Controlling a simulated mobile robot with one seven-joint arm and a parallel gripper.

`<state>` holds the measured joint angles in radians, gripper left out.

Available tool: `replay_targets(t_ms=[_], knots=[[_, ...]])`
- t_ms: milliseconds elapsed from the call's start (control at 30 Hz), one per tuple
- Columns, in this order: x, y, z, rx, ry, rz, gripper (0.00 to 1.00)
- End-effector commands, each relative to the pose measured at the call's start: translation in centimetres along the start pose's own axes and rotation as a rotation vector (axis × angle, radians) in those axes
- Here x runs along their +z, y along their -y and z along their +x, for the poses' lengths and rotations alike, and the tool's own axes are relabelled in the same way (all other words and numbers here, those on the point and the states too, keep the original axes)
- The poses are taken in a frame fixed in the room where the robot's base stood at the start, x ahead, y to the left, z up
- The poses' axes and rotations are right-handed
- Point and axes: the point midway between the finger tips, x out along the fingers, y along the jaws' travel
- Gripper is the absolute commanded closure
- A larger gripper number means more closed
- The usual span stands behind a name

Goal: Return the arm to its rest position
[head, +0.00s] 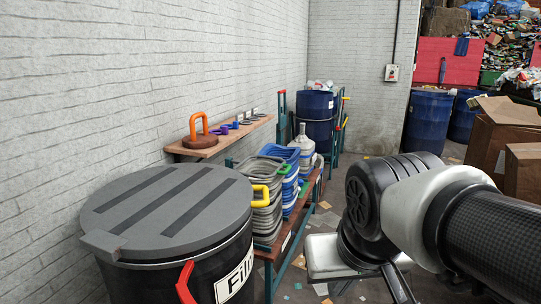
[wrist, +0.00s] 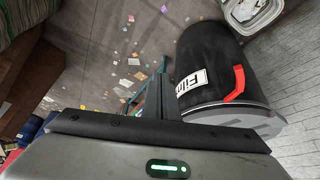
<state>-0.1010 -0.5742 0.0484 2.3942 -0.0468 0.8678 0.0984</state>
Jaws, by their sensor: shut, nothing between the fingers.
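A black lidded bin (head: 175,215) stands front left, also in the wrist view (wrist: 207,72). Behind it, a bench holds stacked grey crates (head: 193,190), blue crates and a jug (head: 303,145). Cardboard boxes (head: 500,140) stand right. Littered floor (head: 320,225) lies between.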

Motion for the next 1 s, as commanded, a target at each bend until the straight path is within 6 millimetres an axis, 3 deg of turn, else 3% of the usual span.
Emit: replay_targets(t_ms=[200, 233, 567, 800, 1000], knots=[[4.2, -3.2, -1.4, 0.006, -0.038, 0.076, 1.00], [4.1, -3.3, -2.1, 0.006, -0.039, 0.078, 1.00], [0.1, -3.4, -9.5, 0.004, -0.033, 0.071, 1.00], [-3.0, -3.5, -15.7, 0.004, -0.033, 0.070, 1.00], [-3.7, -3.6, -17.3, 0.004, -0.033, 0.070, 1.00]])
